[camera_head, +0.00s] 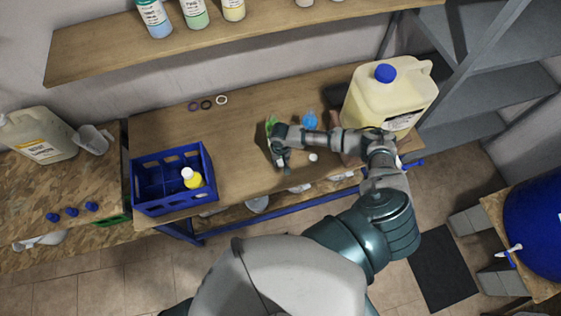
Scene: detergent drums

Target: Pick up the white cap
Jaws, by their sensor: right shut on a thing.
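A small round white thing, which looks like the white cap (313,157), lies on the wooden table near its front edge. My right gripper (282,165) reaches in from the right and points down over the table, a little left of this white thing and apart from it. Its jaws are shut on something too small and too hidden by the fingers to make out. My left gripper is not in view.
A blue crate (146,209) with a yellow bottle (192,178) stands left of my gripper. A large cream canister (370,103) stands to the right. A blue bottle (310,119) and a green thing (271,121) are behind my wrist. Several rings lie at the back.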

